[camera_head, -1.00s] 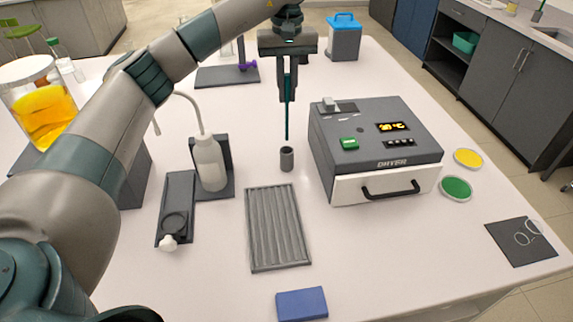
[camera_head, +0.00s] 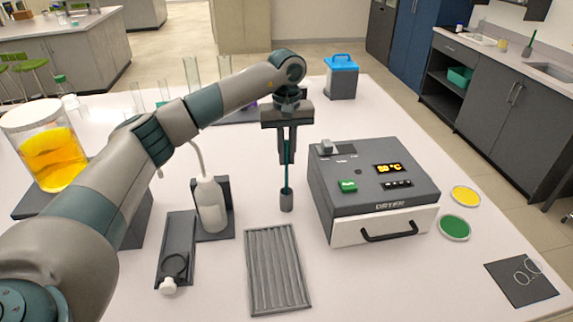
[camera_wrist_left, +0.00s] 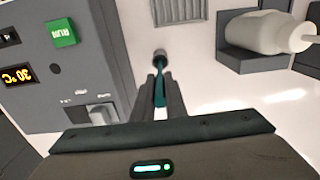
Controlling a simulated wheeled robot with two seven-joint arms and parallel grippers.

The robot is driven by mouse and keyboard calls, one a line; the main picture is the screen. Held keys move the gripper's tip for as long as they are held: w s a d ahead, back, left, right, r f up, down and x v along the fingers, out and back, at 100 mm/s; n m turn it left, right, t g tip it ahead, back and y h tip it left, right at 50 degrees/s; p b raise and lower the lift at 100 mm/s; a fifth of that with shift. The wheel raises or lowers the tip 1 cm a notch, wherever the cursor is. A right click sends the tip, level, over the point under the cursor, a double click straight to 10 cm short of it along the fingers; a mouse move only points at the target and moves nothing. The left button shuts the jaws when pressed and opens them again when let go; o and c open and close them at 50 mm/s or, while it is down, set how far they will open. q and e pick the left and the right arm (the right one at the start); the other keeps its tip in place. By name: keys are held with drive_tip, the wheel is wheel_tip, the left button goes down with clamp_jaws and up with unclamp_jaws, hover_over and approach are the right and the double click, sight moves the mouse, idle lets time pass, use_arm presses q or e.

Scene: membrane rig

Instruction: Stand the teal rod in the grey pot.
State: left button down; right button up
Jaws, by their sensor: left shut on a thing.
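The teal rod (camera_head: 287,178) is upright, and its lower end reaches the mouth of the small grey pot (camera_head: 286,203). It seems to be just inside the rim; how deep I cannot tell. My left gripper (camera_head: 287,158) is shut on the upper part of the rod, above the pot. In the left wrist view the rod (camera_wrist_left: 159,88) runs between my left fingers (camera_wrist_left: 158,92) towards the pot (camera_wrist_left: 160,57). My right gripper is not in view.
The dryer box (camera_head: 370,185) stands close to the right of the pot. A white wash bottle (camera_head: 210,205) on a dark stand is to its left. A grey ribbed tray (camera_head: 277,268) lies in front. The table's right side is partly clear.

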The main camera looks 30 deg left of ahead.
sight(287, 166)
use_arm(q)
wheel_tip(287, 166, down, 3)
drive_tip(key=shift+r+p, duration=0.1)
drive_tip(key=shift+p, duration=0.65)
drive_tip(key=shift+f, duration=0.5)
drive_tip(key=shift+f, duration=0.2)
drive_tip(key=c, duration=1.8)
unclamp_jaws()
drive_tip(key=shift+r, duration=0.15)
